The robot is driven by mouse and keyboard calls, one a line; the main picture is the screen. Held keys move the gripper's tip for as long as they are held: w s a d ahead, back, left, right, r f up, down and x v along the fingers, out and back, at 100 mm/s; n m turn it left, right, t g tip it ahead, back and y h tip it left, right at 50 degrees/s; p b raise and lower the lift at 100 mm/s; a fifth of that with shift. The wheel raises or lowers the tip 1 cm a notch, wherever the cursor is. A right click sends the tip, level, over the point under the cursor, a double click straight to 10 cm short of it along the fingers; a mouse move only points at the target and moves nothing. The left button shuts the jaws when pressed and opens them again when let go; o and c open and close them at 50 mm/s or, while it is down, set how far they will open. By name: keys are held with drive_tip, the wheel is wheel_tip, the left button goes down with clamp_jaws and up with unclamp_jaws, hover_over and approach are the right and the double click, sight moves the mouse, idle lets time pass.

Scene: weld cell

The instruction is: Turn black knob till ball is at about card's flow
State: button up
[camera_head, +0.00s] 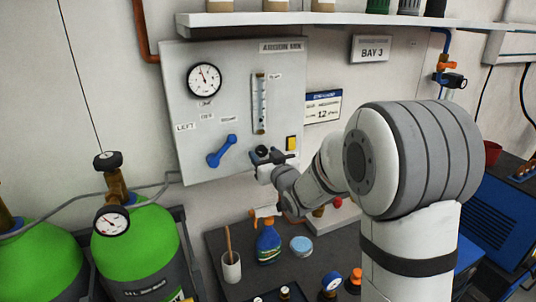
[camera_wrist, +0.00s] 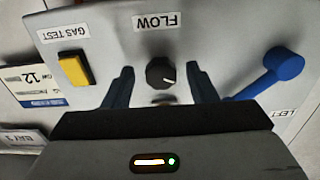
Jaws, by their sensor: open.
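The black knob (camera_wrist: 160,73) sits under the FLOW label on the grey panel, upside down in the wrist view. A pale pointer line shows on its face. My gripper (camera_wrist: 160,85) is open, with one finger on each side of the knob and a gap visible on both sides. In the head view my gripper (camera_head: 272,158) is at the panel, by the knob (camera_head: 262,152). The flow tube (camera_head: 260,104) stands above the knob; its ball is too small to make out. The card (camera_head: 323,107) reads 12; it also shows in the wrist view (camera_wrist: 32,80).
A blue lever (camera_head: 221,151) is left of the knob and a yellow button (camera_head: 291,144) right of it. A round gauge (camera_head: 204,80) is at the panel's upper left. A spray bottle (camera_head: 268,243) and a cup (camera_head: 231,267) stand on the bench below.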

drive_tip(key=shift+c, duration=0.2)
drive_tip(key=c, duration=0.9)
drive_tip(key=shift+f+b, duration=0.15)
drive_tip(key=shift+b, duration=0.6)
